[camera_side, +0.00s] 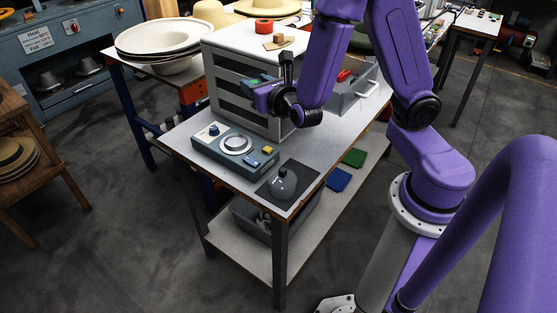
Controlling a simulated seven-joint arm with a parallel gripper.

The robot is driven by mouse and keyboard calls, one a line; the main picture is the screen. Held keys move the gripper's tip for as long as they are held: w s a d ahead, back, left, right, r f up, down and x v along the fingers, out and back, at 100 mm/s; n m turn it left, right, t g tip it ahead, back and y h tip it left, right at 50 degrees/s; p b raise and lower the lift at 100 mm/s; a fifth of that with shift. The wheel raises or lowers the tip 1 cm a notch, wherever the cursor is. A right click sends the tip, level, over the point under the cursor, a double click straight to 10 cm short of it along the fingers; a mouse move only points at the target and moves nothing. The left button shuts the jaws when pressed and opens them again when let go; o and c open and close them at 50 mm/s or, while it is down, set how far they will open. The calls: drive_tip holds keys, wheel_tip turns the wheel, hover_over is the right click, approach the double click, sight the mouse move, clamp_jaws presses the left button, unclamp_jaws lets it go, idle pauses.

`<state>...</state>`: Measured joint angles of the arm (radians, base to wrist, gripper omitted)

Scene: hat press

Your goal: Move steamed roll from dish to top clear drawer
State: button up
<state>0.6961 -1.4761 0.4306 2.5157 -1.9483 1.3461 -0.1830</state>
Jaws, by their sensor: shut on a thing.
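A grey drawer (345,104) stands open to the right of the cabinet, with a light handle (370,89) and a red item (343,75) inside. My arm hides which level it belongs to. A small brown block (278,38) sits on a tan board on the cabinet top. I cannot make out a steamed roll or a dish for certain.

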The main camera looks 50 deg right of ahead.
drive_tip(key=shift+s+r+n+y, duration=0.2)
drive_tip(key=shift+r+n+y, duration=0.35)
drive_tip(key=shift+r, duration=0.2)
drive_tip(key=shift+a, duration=0.1)
drive_tip(key=w+d+r+m+g+h, duration=0.1)
drive_tip(key=d+r+m+g+h, duration=0.35)
drive_tip(key=d+r, duration=0.9)
drive_tip(key=t+h, duration=0.1)
drive_tip(key=t, duration=0.1)
hover_over(252, 49)
drive_tip(key=s, duration=0.1)
drive_tip(key=shift+g, duration=0.25)
wheel_tip(252, 49, down, 6)
drive_tip(key=shift+s+a+f, duration=0.1)
drive_tip(key=shift+f, duration=0.1)
drive_tip(key=shift+w+f, duration=0.75)
drive_tip(key=shift+f, duration=0.15)
drive_tip(key=shift+f+m+h, duration=0.3)
drive_tip(key=shift+f, duration=1.1)
